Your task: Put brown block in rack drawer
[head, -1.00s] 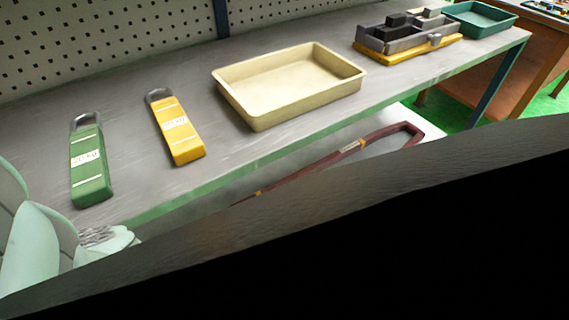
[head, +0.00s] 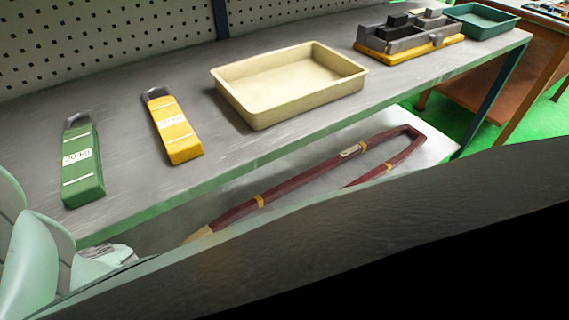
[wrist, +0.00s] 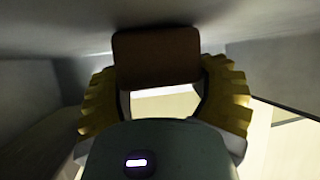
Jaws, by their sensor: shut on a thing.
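The brown block (wrist: 157,50) shows in the upper middle of the wrist view, dark and dimly lit. My gripper (wrist: 160,75), with yellow ribbed fingers, is shut on the block, one finger at each side. Grey surfaces lie above and to both sides of the block in the wrist view, close around my gripper. I cannot tell from this view whether they belong to the rack drawer. The head view shows neither the block nor the gripper, and no drawer that I can identify.
On the grey workbench (head: 215,140) stand a green weight (head: 82,165), a yellow weight (head: 172,128), a cream tray (head: 290,85), a grey fixture on a yellow base (head: 408,42) and a green tray (head: 482,20). A dark red sling (head: 300,182) lies on the shelf below.

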